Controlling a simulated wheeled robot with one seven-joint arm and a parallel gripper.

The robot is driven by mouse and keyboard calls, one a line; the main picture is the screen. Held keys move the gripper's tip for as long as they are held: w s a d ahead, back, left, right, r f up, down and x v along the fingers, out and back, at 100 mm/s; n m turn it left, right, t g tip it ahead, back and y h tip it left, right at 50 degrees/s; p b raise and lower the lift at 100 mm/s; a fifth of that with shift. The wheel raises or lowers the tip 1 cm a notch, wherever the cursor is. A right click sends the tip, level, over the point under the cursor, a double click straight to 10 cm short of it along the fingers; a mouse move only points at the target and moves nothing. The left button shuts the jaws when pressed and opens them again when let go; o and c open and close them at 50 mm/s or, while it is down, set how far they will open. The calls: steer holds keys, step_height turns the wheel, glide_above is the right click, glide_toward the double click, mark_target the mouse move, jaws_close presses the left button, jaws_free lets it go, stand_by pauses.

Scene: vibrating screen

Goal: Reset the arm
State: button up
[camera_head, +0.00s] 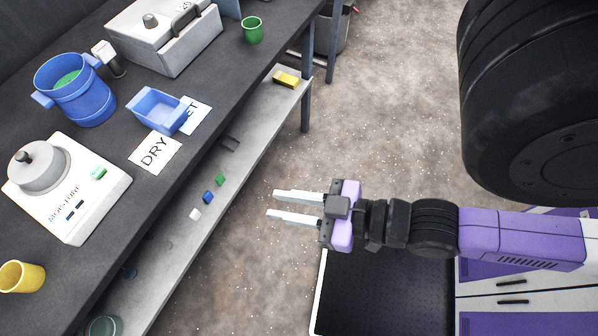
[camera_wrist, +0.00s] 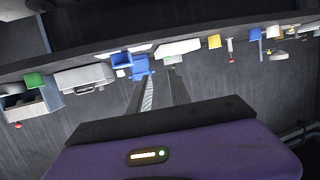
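My gripper (camera_head: 270,204) is at the end of my purple and black arm, over the open floor to the right of the bench. Its two pale fingers point left toward the bench and stand apart with a gap between them. Nothing shows between them. In the wrist view the fingers (camera_wrist: 162,92) reach up toward the upside-down bench, and no object is held. The gripper touches nothing that I can see.
The dark bench (camera_head: 226,86) holds a blue pot (camera_head: 80,98), a blue tray (camera_head: 150,112), a moisture meter (camera_head: 95,205), a yellow cup (camera_head: 20,277), a green cup (camera_head: 252,32) and a grey machine (camera_head: 150,50). A lower shelf (camera_head: 215,222) bears small blocks. The floor between is clear.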

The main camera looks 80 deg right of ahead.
steer(key=shift+s+a+r+n+y, duration=0.15)
steer(key=shift+s+a+r+y, duration=0.15)
steer(key=shift+s+r, duration=0.35)
steer(key=shift+s+a+r+n+y, duration=0.2)
steer(key=shift+s+a+r, duration=0.2)
steer(key=shift+s+r, duration=0.25)
steer(key=shift+f, duration=0.1)
